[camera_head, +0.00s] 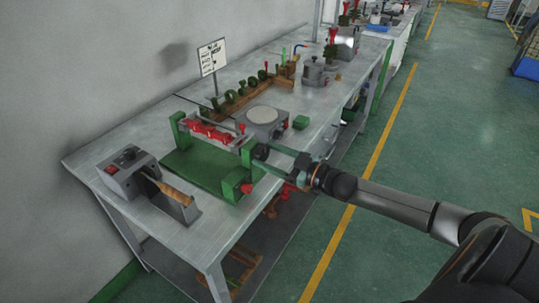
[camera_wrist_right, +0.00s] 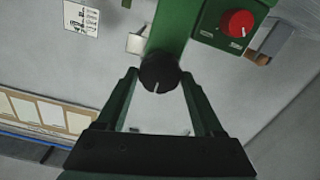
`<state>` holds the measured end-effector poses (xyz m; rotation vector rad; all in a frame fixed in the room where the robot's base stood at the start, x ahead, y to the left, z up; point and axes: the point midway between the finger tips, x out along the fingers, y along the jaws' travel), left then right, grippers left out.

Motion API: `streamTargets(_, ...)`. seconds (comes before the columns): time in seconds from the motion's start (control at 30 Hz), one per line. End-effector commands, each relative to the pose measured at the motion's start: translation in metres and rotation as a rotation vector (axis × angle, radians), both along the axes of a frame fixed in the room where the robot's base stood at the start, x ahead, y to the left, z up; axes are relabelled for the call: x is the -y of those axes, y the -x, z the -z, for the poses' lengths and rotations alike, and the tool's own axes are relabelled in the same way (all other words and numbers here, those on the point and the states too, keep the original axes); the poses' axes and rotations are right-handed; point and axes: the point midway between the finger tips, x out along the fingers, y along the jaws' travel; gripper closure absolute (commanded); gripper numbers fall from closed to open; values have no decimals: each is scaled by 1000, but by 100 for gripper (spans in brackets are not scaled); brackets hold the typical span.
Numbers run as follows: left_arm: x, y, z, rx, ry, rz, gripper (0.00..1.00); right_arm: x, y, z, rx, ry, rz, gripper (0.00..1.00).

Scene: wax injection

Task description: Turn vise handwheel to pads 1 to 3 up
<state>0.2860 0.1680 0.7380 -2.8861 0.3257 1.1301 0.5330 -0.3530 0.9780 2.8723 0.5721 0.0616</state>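The green vise (camera_head: 205,169) stands on the grey bench, with red pads (camera_head: 210,133) in a row between its green end posts. A black round handwheel (camera_head: 260,152) with a white mark is on the vise's right side; it shows from the front in the right wrist view (camera_wrist_right: 160,73), its mark pointing down. My right gripper (camera_head: 270,157) is open, its green fingertips (camera_wrist_right: 160,76) on either side of the handwheel. Whether they touch it is unclear. A red knob (camera_head: 247,188) sits on the near post, also seen in the wrist view (camera_wrist_right: 238,23). My left gripper is out of view.
Left of the vise is a grey device (camera_head: 128,174) and a wooden-handled tool (camera_head: 168,189). Behind are a grey unit with a round plate (camera_head: 262,117), a green block (camera_head: 301,122), a wooden rack (camera_head: 237,101) and a sign (camera_head: 212,57). Open floor lies right of the bench.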

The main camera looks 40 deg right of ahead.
Motion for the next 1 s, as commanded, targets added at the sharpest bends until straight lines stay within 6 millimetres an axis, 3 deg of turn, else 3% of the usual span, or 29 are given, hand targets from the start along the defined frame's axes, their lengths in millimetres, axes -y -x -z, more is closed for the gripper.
streamTargets(0.2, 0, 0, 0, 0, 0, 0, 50, 0, 0, 0, -1, -3, 0, 6)
streamTargets(0.57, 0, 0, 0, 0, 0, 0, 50, 2, 4, 1, -4, -4, 1, 6)
streamTargets(1.0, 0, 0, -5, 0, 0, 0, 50, 21, 52, 1, -6, -4, 1, 6)
